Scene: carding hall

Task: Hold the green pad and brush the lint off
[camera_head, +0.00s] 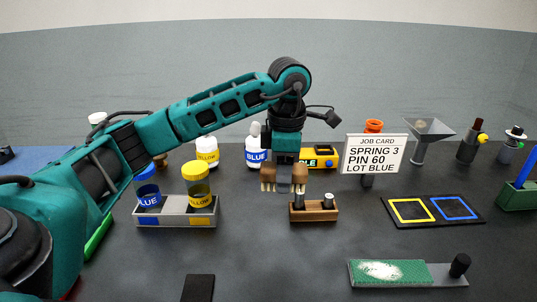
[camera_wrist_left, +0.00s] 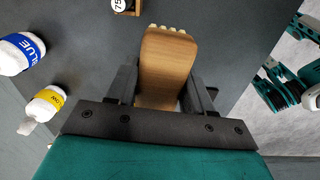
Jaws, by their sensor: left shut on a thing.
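The green pad (camera_head: 405,270) lies flat at the front right of the bench, on a grey strip with a black knob (camera_head: 459,264) at its right end. My left gripper (camera_head: 284,184) is shut on a wooden brush (camera_head: 300,175) with pale bristles, held in the air behind and left of the pad. In the left wrist view the brush (camera_wrist_left: 168,62) stands between the two dark fingers (camera_wrist_left: 160,92). My right gripper is not in view.
A grey tray (camera_head: 176,221) with blue and yellow jars is at left. A job card (camera_head: 374,154) stands behind the pad, and a black mat (camera_head: 433,211) lies behind it. A dark slab (camera_head: 199,288) lies in front.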

